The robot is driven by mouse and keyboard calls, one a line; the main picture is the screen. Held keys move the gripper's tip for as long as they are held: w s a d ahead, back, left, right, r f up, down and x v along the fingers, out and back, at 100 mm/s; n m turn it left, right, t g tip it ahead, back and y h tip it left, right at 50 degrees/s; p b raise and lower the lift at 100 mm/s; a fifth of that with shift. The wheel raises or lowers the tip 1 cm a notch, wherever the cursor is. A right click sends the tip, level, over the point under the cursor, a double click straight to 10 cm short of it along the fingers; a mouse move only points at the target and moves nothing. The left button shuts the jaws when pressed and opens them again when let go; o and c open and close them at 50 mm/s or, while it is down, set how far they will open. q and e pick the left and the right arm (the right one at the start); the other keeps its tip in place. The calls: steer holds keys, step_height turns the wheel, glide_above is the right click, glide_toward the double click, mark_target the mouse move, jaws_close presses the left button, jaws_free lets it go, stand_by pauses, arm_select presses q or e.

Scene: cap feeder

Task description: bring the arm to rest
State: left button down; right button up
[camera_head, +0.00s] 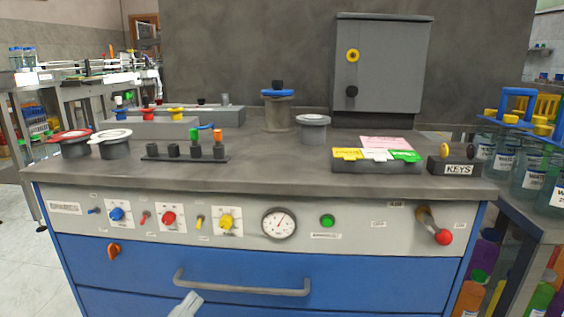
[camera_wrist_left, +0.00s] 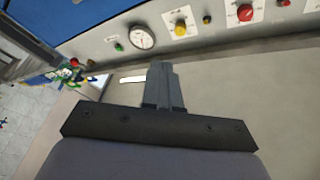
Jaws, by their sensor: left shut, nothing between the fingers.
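My left gripper (camera_head: 187,303) shows as a small light-grey tip at the bottom edge of the head view, in front of the blue drawer and below the left end of its handle. In the left wrist view the two grey fingers of this gripper (camera_wrist_left: 164,72) lie together, with nothing between them. The rest of the left arm is out of the head view. My right gripper is in neither view.
A grey workbench (camera_head: 265,165) stands ahead. Its front has a gauge (camera_head: 279,223), a red-knobbed lever (camera_head: 434,226) and a protruding drawer handle (camera_head: 242,287). A grey cabinet (camera_head: 380,65) stands at the back. Shelves with bottles (camera_head: 530,175) stand at the right.

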arm_select(q)
steer(key=s+d+f+n+g+y+p, duration=0.1)
steer(key=s+d+f+n+g, duration=0.1)
steer(key=s+f+n+g, duration=0.45)
steer(key=s+d+f+n+g+y+p, duration=0.15)
steer(key=f+n, duration=0.25)
steer(key=f, duration=0.5)
steer(key=s+a+r+y+p, duration=0.2)
steer(key=a+r+p, duration=0.3)
steer(key=p, duration=0.9)
steer(key=s+a+r+y+p, duration=0.1)
steer(key=a+r+y+p, duration=0.1)
steer(key=a+r+p, duration=0.3)
step_height(320, 180, up, 4)
steer(key=p, duration=0.9)
steer(key=shift+s+a+r+y, duration=0.15)
steer(key=shift+s+y, duration=0.2)
steer(key=shift+s, duration=0.05)
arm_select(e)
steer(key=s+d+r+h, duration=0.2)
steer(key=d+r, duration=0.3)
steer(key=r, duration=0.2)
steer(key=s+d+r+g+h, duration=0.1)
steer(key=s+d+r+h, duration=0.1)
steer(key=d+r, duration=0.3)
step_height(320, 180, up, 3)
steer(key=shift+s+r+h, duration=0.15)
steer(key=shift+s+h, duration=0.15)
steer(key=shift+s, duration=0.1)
